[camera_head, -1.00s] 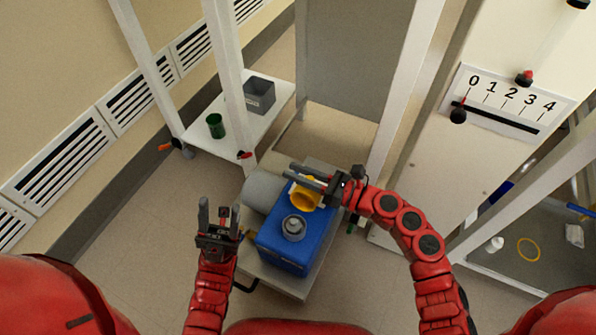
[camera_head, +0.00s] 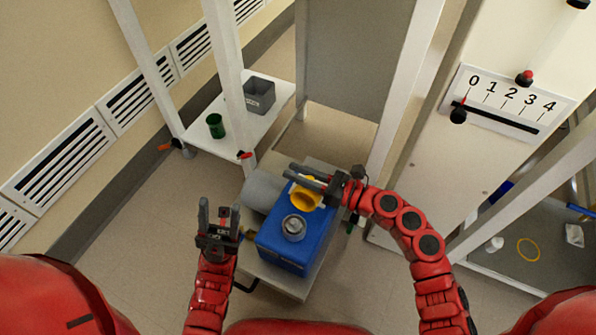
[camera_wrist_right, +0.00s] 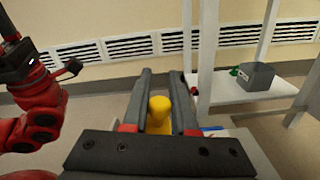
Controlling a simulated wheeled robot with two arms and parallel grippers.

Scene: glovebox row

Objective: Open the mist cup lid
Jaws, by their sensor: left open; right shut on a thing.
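A blue box-shaped unit (camera_head: 282,250) stands on a low cart, with a round grey fitting (camera_head: 293,227) on its top. A yellow cup-shaped part (camera_head: 305,197) sits at the unit's far end; which part is the mist cup lid I cannot tell for sure. My right gripper (camera_head: 289,170) reaches in from the right, its fingers over the yellow part and hiding some of it. My left gripper (camera_head: 218,205) is open and empty, left of the blue unit.
A grey cylinder (camera_head: 262,190) lies just left of the unit on the cart (camera_head: 275,283). A white shelf (camera_head: 240,125) behind holds a green cup (camera_head: 215,126) and a grey bin (camera_head: 259,95). White posts rise around it. A panel with a numbered scale (camera_head: 510,100) is at right.

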